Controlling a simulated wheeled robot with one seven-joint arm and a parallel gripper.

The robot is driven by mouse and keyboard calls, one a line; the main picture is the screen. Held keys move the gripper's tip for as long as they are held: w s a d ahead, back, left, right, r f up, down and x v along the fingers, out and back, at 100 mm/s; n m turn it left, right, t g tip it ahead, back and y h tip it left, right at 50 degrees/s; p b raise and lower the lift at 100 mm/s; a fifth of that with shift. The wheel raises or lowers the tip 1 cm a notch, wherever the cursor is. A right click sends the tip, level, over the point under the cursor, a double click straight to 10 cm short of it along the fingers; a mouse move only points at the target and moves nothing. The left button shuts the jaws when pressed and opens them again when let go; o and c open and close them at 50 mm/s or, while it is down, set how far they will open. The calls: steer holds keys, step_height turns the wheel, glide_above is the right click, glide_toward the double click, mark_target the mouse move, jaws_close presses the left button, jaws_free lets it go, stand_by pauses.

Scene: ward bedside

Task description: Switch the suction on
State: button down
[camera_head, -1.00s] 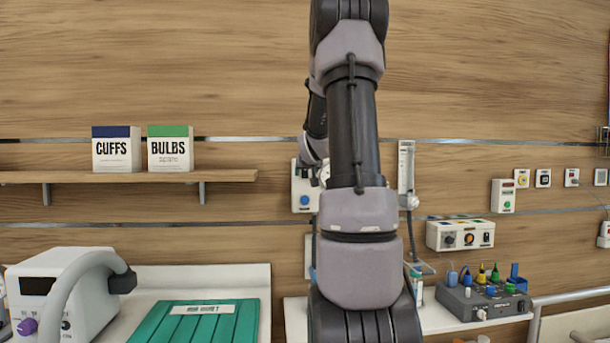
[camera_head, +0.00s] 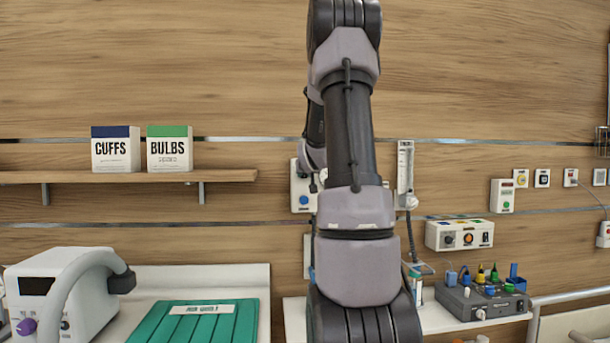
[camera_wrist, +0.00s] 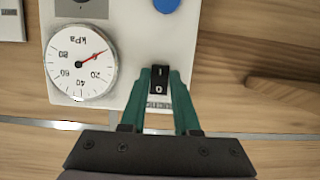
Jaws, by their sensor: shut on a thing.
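The suction unit is a white wall panel (camera_head: 304,197) with a blue round part, partly hidden behind my arm in the head view. In the wrist view its white face (camera_wrist: 127,38) appears upside down. It bears a round kPa gauge (camera_wrist: 79,75) with a red needle and a small black rocker switch (camera_wrist: 159,79) marked I and 0. My gripper (camera_wrist: 160,74) has green fingers, with the tips closed against the two sides of the switch. My gripper is hidden behind my arm in the head view.
A flowmeter (camera_head: 405,170) hangs just right of my arm. A white control box (camera_head: 460,234) is farther right, above a grey unit with coloured connectors (camera_head: 482,300). A shelf (camera_head: 120,177) with two boxes is at left.

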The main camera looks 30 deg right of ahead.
steer(key=shift+f+t+h, duration=0.25)
steer(key=shift+t+h, duration=0.15)
steer(key=shift+t, duration=0.5)
steer(key=c, duration=0.6)
jaws_free()
steer(key=shift+c, duration=0.2)
steer(key=v, duration=1)
steer(key=shift+s+a, duration=0.2)
steer(key=shift+s, duration=0.15)
